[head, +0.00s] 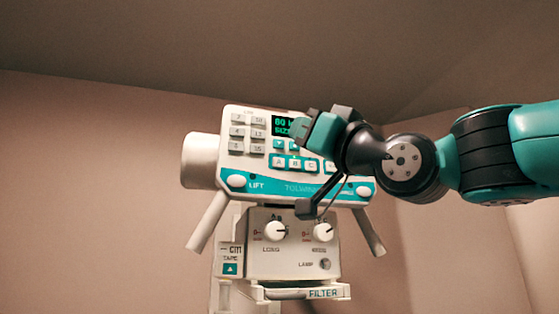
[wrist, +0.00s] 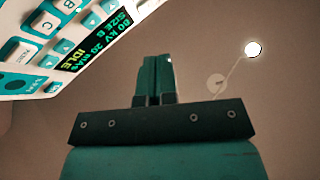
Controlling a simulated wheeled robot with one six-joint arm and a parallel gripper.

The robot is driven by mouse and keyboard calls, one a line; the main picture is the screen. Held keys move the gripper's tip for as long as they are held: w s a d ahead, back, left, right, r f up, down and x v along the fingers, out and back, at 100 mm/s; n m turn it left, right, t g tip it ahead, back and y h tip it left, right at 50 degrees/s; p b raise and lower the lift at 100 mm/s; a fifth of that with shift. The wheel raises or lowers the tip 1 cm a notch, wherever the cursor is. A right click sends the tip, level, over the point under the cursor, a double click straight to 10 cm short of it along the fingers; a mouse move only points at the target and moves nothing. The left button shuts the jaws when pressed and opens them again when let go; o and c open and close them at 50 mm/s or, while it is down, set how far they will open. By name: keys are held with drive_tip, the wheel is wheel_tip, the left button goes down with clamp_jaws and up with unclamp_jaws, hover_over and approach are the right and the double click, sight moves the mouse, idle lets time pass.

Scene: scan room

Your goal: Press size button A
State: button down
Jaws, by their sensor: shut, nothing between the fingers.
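Size button A (head: 278,162) is the left one of a row of pale lettered buttons on the white and teal control panel (head: 262,171) in the head view. Buttons B (head: 295,163) and C (head: 312,165) sit to its right. In the wrist view, button B (wrist: 47,25) and button C (wrist: 19,49) show at upper left, and the green display (wrist: 103,43) reads SIZE B and IDLE. My gripper (wrist: 156,62) is shut and empty, its teal fingers together, apart from the buttons. In the head view, my gripper and wrist cover the panel's upper right and part of the display.
Grey number buttons (head: 247,132) fill the panel's upper left. Handles (head: 207,222) slant down at both sides. A lower box with two knobs (head: 275,231) hangs below, above a FILTER slot (head: 322,293). A round light (wrist: 253,49) shows in the wrist view. Open space lies left of the unit.

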sight(279, 163)
drive_tip(key=shift+w+a+p, duration=0.35)
drive_tip(key=shift+w+p, duration=0.25)
drive_tip(key=shift+w, duration=0.7)
drive_tip(key=shift+w+a+p, duration=0.4)
drive_tip(key=shift+w+p, duration=0.2)
drive_tip(key=shift+w, duration=0.75)
drive_tip(key=shift+w+a+p, duration=0.35)
drive_tip(key=shift+w+p, duration=0.25)
drive_tip(key=shift+w, duration=0.7)
drive_tip(key=shift+w, duration=0.1)
drive_tip(key=shift+w+a, duration=0.15)
drive_tip(key=shift+w, duration=0.15)
drive_tip(key=shift+w+a, duration=0.1)
drive_tip(key=shift+w, duration=0.3)
drive_tip(key=shift+f, duration=0.1)
drive_tip(key=shift+s+d+b, duration=0.2)
drive_tip(key=shift+s+b, duration=0.55)
drive_tip(key=shift+s, duration=0.05)
